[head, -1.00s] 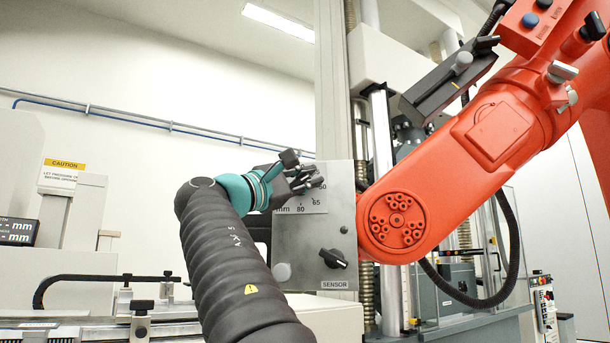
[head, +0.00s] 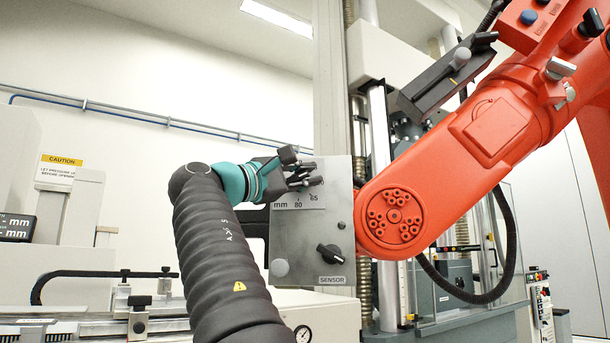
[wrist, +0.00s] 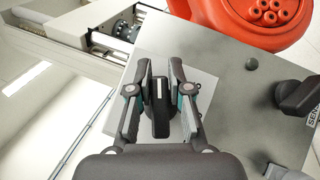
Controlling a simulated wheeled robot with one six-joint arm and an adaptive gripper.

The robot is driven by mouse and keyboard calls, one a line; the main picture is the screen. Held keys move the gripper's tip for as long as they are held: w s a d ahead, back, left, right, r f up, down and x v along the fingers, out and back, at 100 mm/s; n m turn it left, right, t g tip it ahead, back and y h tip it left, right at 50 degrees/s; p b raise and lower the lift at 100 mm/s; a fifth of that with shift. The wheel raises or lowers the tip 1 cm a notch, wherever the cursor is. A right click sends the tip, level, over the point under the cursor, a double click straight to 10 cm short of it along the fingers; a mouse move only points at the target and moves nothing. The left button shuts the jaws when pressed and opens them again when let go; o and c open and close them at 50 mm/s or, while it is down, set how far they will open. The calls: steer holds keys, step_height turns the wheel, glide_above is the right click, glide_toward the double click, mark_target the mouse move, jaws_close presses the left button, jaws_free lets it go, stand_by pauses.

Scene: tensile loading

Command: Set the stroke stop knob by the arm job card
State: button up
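A grey metal panel (head: 312,240) carries a white scale plate (head: 300,203) marked mm, with 80 and 65 readable. My gripper (head: 300,170) is at the panel's upper part, covering some of the scale. In the wrist view, a black knob (wrist: 160,108) with a white pointer line stands between the two fingers of my gripper (wrist: 160,72). The fingers are spread either side of it, with gaps visible. Whether the tips touch it is unclear. A second black knob (head: 330,254) sits lower on the panel above a SENSOR label (head: 332,280). No job card is identifiable.
A large orange arm (head: 470,170) stands close on the panel's right. A round grey button (head: 280,267) is on the panel's lower left. A testing frame with columns (head: 380,150) rises behind. A caution sign (head: 62,160) and display (head: 17,228) are at left.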

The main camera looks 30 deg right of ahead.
steer(key=shift+o, duration=1.3)
steer(key=v, duration=1.2)
